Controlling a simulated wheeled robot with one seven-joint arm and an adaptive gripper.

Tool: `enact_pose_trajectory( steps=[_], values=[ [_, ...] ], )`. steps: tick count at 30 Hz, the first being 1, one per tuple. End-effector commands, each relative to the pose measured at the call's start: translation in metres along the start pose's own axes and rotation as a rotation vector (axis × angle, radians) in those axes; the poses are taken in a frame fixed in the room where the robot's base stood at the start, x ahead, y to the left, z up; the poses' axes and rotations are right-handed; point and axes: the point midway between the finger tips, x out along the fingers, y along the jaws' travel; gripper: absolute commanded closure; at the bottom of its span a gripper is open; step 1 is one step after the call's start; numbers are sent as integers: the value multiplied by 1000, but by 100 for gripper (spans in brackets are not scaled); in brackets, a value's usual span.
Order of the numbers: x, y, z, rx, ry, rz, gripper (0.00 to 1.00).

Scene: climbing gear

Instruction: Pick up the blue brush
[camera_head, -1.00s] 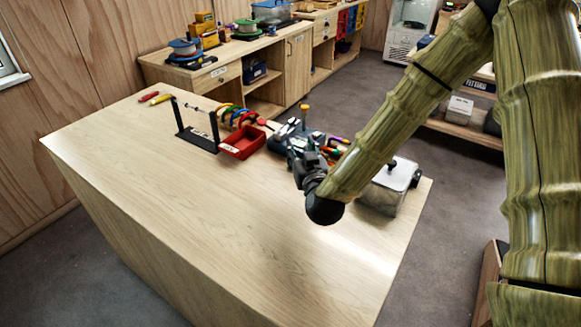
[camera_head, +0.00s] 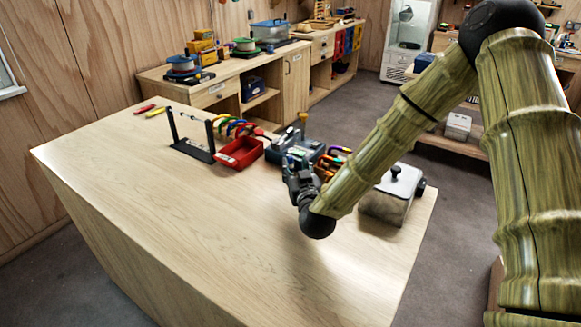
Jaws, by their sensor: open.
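I cannot clearly make out a blue brush; it may be hidden behind my gripper or too small to tell. My gripper (camera_head: 294,170) is dark and small in this view, over the right part of the wooden table (camera_head: 200,225). It is open, and nothing shows held in it. Just behind it is a grey-blue tray or case (camera_head: 288,143) with a yellow-topped item (camera_head: 303,119) standing up at its back. My arm and gripper hide part of this area.
A red bin (camera_head: 238,153) and a black rack (camera_head: 194,149) with coloured carabiners (camera_head: 233,126) stand left of the tray. More bright carabiners (camera_head: 338,153) lie on its right. A lidded grey container (camera_head: 386,208) is near the right edge. The table's front is clear.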

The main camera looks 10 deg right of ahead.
Motion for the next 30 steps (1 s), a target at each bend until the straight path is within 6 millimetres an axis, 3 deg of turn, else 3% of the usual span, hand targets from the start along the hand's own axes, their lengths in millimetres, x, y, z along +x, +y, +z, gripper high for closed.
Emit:
enact_pose_trajectory(
  steps=[8,18,28,30],
  values=[
    [16,-1,-1,-1,-1,0,58],
    [55,-3,0,0,0,1,58],
    [62,-3,1,0,0,0,58],
    [62,-3,1,0,0,0,67]
  ],
)
